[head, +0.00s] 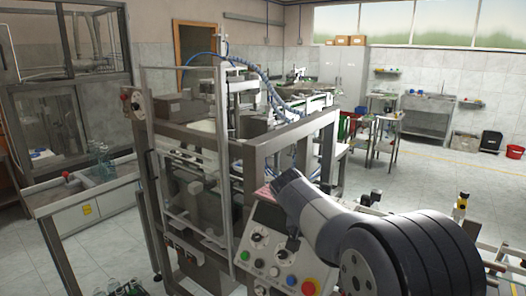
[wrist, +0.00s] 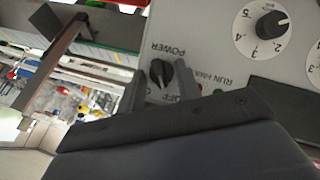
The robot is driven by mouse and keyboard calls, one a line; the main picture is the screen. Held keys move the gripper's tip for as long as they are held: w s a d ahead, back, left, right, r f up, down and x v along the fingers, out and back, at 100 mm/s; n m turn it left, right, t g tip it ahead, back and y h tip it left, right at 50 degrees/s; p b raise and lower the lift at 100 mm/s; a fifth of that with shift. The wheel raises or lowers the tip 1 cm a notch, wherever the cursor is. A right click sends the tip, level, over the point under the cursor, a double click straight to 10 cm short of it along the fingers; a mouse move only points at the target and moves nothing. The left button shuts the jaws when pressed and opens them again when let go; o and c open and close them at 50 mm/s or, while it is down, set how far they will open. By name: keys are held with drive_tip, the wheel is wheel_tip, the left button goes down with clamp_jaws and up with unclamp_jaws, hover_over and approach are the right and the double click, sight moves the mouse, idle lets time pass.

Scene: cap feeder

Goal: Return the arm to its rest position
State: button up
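My gripper (wrist: 163,88) is in front of the control panel (wrist: 205,25), which fills the upper right of the wrist view. Its two fingertips stand apart, with the dark POWER knob (wrist: 158,73) showing between them. I cannot tell whether either finger touches the knob. The OFF label beside it is partly covered. In the head view my arm (head: 315,218) reaches in from the lower right to the panel (head: 268,216) on the machine's front.
A numbered dial (wrist: 262,28) is beside the POWER knob. Lower on the panel are several buttons and a red emergency stop (head: 309,287). The machine's metal frame (head: 285,138) rises just behind my arm. Open tiled floor (head: 425,185) lies to the right.

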drive_tip(key=shift+a+r, duration=0.1)
drive_tip(key=shift+a+r, duration=0.15)
drive_tip(key=shift+r, duration=0.05)
drive_tip(key=v, duration=1)
drive_tip(key=x, duration=1)
drive_tip(key=shift+d+f, duration=0.2)
drive_tip(key=shift+w+d+f+m+b, duration=0.15)
drive_tip(key=shift+f+m+b, duration=0.15)
drive_tip(key=shift+b, duration=0.15)
drive_tip(key=shift+s+d+m+t+y+b, duration=0.1)
drive_tip(key=shift+s+m+t+y+b, duration=0.1)
drive_tip(key=shift+m+y+b, duration=0.3)
drive_tip(key=shift+s+m+t+y+b, duration=0.1)
drive_tip(key=shift+m+t+y+b, duration=0.15)
drive_tip(key=shift+m+b, duration=0.3)
drive_tip(key=shift+m+t+y+b, duration=0.25)
drive_tip(key=shift+m+y+b, duration=0.2)
drive_tip(key=shift+m+b, duration=0.35)
drive_tip(key=m+t+y+b, duration=0.1)
drive_tip(key=m+b, duration=0.1)
drive_tip(key=b, duration=0.1)
drive_tip(key=m+t+y+b, duration=0.1)
drive_tip(key=m+b, duration=0.1)
drive_tip(key=b, duration=0.1)
drive_tip(key=shift+s+d+m+b, duration=0.15)
drive_tip(key=shift+d+m+b, duration=0.05)
drive_tip(key=shift+m+b, duration=0.2)
drive_tip(key=p+v, duration=0.1)
drive_tip(key=v, duration=1)
